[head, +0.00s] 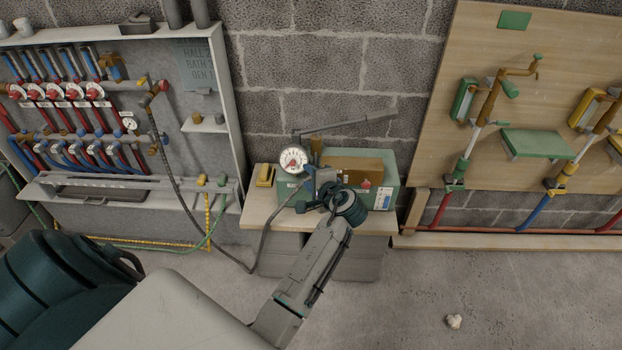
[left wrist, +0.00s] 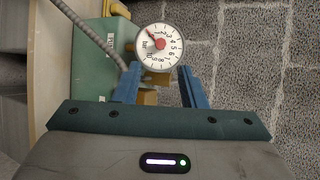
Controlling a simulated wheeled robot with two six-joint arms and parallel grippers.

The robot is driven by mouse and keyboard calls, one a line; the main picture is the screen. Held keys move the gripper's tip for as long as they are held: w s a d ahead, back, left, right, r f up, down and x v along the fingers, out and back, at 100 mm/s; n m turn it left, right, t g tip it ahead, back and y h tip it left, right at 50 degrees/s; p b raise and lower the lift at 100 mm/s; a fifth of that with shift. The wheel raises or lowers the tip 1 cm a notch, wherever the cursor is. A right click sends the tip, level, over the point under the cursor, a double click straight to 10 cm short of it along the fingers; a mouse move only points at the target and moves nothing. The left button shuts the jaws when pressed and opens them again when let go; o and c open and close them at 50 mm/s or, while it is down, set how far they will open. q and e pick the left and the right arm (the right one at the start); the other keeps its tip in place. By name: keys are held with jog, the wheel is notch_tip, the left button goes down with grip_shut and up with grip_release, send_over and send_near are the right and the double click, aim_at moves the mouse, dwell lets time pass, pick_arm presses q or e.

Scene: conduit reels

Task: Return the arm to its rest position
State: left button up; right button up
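My left arm reaches up from the bottom of the head view. Its left gripper (head: 312,184) is in front of a green test pump with a round white gauge (head: 293,159). In the left wrist view the left gripper (left wrist: 158,84) has its two blue fingers apart. The gauge (left wrist: 159,46) shows just beyond the fingertips, with a red needle hub, and a brass-coloured part shows in the gap. I see nothing clamped between the fingers. My right gripper is not in view.
The pump's green box (head: 385,185) stands on a small wooden bench (head: 262,212) against a block wall. A grey hose runs to the manifold cabinet (head: 232,110) at left. A wooden board (head: 560,45) with valves stands at right. The floor (head: 420,300) at lower right is mostly clear.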

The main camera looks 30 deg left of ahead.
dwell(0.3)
